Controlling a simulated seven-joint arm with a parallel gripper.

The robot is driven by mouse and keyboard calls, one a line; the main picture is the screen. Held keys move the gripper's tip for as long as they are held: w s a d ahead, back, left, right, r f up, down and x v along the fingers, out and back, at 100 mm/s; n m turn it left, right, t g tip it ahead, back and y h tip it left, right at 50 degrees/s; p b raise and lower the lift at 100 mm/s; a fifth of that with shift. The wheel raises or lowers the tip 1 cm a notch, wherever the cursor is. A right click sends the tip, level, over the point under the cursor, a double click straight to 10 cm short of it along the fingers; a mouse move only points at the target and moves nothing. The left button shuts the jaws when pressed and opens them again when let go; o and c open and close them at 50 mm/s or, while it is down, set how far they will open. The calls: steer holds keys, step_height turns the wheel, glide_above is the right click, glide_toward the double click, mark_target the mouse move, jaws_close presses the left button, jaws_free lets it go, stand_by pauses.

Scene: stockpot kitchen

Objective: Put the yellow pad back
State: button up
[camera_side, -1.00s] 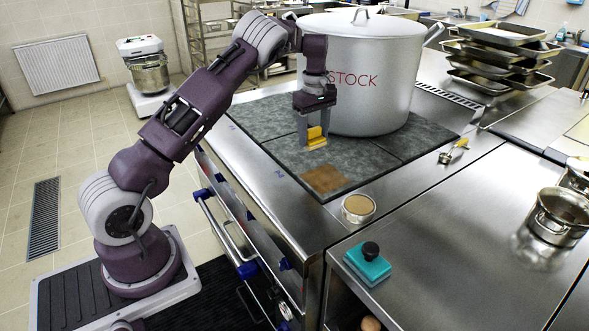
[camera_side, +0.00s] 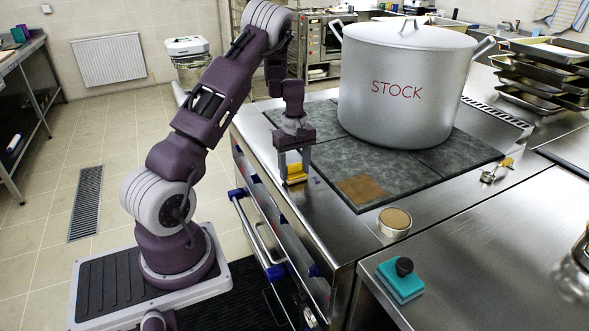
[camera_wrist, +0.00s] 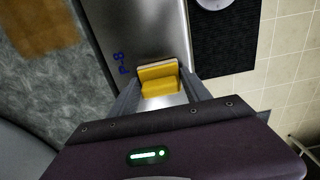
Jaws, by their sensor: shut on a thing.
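The yellow pad (camera_side: 296,171) is between the fingers of my gripper (camera_side: 295,178), which is shut on it. In the wrist view the yellow pad (camera_wrist: 158,79) has a pale edge and sits between both fingers of my gripper (camera_wrist: 160,92). It is over the bare steel strip (camera_wrist: 150,25) along the counter's edge, beside a blue marking (camera_wrist: 121,63). I cannot tell whether the pad touches the steel.
A large stockpot (camera_side: 398,110) stands on the dark stone slab (camera_side: 420,175), right of my gripper. A brown patch (camera_side: 362,188) lies on the slab. A round tin (camera_side: 395,221) and a teal block with a black knob (camera_side: 401,281) are nearer the camera.

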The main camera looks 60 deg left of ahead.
mark_target(295, 164)
steer(key=o, duration=1.4)
steer(key=shift+f, duration=0.1)
steer(key=shift+o, duration=0.2)
step_height(295, 164, up, 12)
steer(key=s+d+r+m+t, duration=0.15)
steer(key=d+r+m, duration=0.25)
steer(key=d+r, duration=0.45)
steer(key=s+d+r+m+t, duration=0.1)
steer(key=s+d+r+m, duration=0.3)
steer(key=d, duration=0.7)
steer(key=s+d+r+m+t, duration=0.1)
steer(key=s+d+m+t, duration=0.2)
steer(key=s+d+m, duration=0.7)
steer(key=s+d, duration=0.2)
steer(key=s, duration=0.3)
steer(key=shift+r, duration=0.25)
